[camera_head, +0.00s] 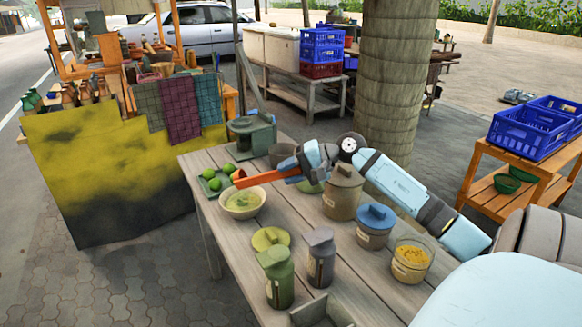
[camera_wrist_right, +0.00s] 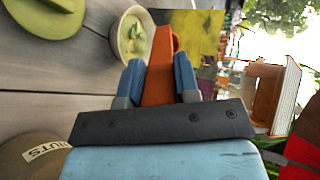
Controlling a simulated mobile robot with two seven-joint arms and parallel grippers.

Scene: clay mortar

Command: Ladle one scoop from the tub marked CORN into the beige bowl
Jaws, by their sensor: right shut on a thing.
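My right gripper (camera_head: 292,170) is shut on an orange ladle (camera_head: 258,178), which also shows between the fingers in the right wrist view (camera_wrist_right: 160,75). The ladle reaches left to the far rim of the beige bowl (camera_head: 232,212); whether it touches the bowl and what its scoop holds cannot be seen. The bowl, also in the right wrist view (camera_wrist_right: 123,42), has greenish contents. An open clear tub (camera_head: 411,258) with yellow-orange contents stands at the table's right; its label is too small to read. My left gripper is not in view.
A brown lidded tub (camera_head: 342,195), its label ending in NUTS in the wrist view, stands beneath my right arm. A blue-lidded tub (camera_head: 375,227), green jar (camera_head: 275,277) and dark jar (camera_head: 320,258) stand nearer. Limes on a green tray (camera_head: 207,185) sit behind the bowl.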

